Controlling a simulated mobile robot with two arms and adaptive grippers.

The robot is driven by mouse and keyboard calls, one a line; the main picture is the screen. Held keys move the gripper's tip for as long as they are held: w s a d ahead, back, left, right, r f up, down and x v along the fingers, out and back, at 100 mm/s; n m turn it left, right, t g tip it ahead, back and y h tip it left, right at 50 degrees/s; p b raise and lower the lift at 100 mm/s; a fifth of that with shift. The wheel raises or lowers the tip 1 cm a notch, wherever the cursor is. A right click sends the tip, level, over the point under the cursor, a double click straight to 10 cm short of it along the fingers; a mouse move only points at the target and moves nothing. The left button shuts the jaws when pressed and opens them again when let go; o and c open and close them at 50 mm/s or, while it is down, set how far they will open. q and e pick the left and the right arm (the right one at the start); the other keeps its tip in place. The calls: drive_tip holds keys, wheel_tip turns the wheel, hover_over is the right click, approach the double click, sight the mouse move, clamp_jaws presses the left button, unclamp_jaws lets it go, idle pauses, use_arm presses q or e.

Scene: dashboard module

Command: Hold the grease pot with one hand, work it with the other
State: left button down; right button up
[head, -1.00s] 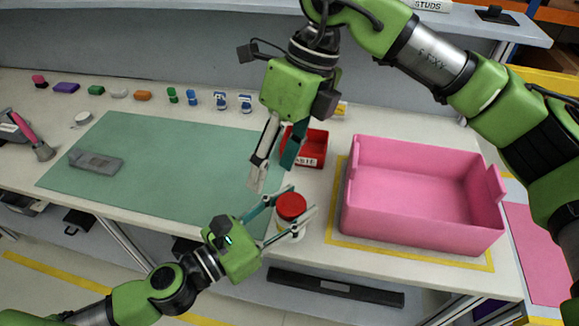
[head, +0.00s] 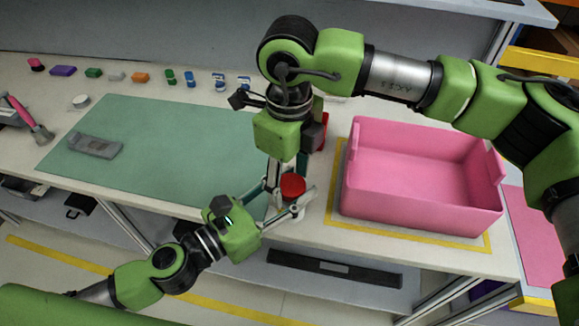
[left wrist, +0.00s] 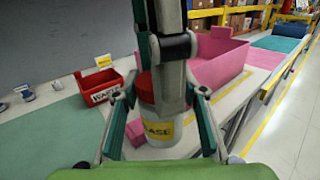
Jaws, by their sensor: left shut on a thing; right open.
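The grease pot is a white pot with a red lid (head: 292,187) at the table's front edge. Its yellow label (left wrist: 159,131) shows in the left wrist view. My left gripper (head: 284,213) is shut around the pot's body from the front left. My right gripper (head: 280,176) points down from above, open, with its fingers beside the red lid. In the left wrist view, a finger of my right gripper (left wrist: 170,70) hides part of the lid and label. I cannot tell whether it touches the lid.
A pink bin (head: 425,212) stands to the right inside yellow tape. A red labelled bin (left wrist: 102,87) is behind the pot, mostly hidden in the head view. A green mat (head: 160,165) with a grey part (head: 96,145) lies left. Several small coloured items line the back.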

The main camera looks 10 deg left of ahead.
drive_tip(key=shift+f, duration=0.1)
drive_tip(key=c, duration=1.1)
drive_tip(key=o, duration=1.2)
wheel_tip(320, 180, up, 8)
drive_tip(key=shift+w+d+f, duration=0.1)
drive_tip(key=shift+d+f, duration=0.05)
drive_tip(key=shift+c, duration=0.5)
drive_tip(key=shift+f, duration=3.85)
drive_tip(key=shift+c, duration=0.4)
